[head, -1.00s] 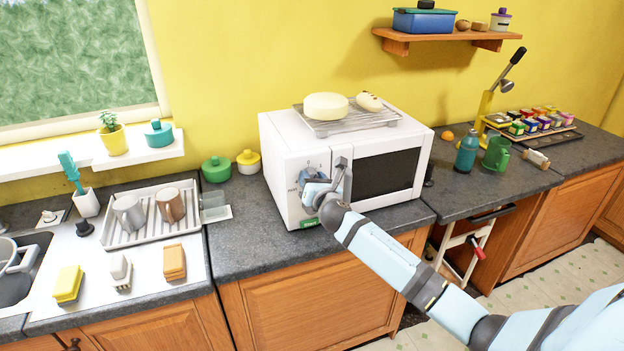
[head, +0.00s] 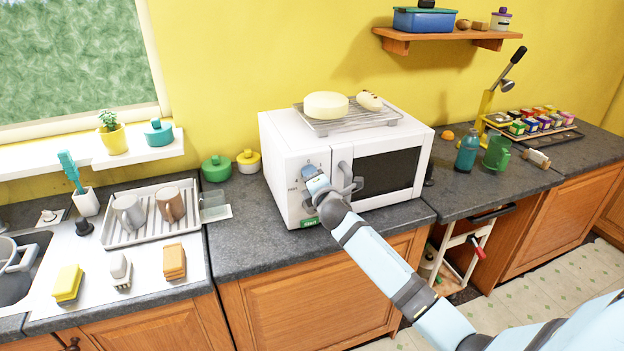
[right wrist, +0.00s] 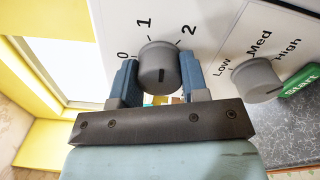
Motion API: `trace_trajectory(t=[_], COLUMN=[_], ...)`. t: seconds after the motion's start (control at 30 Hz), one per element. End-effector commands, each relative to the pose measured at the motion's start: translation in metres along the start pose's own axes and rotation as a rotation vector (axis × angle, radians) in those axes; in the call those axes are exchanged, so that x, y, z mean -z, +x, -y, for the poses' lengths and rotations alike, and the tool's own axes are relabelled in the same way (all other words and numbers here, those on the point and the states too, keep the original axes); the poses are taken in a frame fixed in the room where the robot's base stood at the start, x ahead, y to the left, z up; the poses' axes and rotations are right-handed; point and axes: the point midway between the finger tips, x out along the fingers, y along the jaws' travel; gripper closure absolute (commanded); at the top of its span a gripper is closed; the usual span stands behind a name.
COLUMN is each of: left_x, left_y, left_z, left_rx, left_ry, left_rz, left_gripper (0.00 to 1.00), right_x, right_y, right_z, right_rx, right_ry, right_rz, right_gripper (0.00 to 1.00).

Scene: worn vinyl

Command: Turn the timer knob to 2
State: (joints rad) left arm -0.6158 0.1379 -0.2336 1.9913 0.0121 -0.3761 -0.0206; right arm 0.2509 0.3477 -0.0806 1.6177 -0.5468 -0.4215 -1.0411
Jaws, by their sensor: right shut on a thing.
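The timer knob (right wrist: 158,66) is a round grey dial on the white microwave (head: 287,146), with the marks 0, 1 and 2 around it. A dark line on the knob's face points toward the bottom of the right wrist view, on the side away from the numbers. My right gripper (head: 314,179) is at the control panel, its blue fingers on either side of the knob and shut on it. It partly hides the panel in the head view. My left gripper is not in view.
A second grey knob (right wrist: 257,80) marked Low, Med and High sits beside the timer knob, with a green Start button (right wrist: 301,80) near it. The microwave door handle (head: 345,176) is close to my right gripper. A wire rack (head: 340,123) with food stands on top.

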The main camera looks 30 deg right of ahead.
Motion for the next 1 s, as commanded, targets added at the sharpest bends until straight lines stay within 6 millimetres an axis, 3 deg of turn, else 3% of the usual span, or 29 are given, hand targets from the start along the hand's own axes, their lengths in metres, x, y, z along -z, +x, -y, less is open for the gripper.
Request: trace_trajectory(t=[0.5, 1.0], left_x=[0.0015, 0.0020], left_y=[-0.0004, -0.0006], left_z=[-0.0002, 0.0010], left_rx=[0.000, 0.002], left_ry=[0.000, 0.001], left_rz=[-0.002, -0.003], left_gripper=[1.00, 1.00], right_x=[0.0001, -0.0001], right_y=[-0.0001, -0.0001], right_z=[0.0000, -0.0001], right_rx=[0.001, 0.000], right_ry=[0.438, 0.601], right_rz=[0.001, 0.000], right_gripper=[0.83, 0.83])
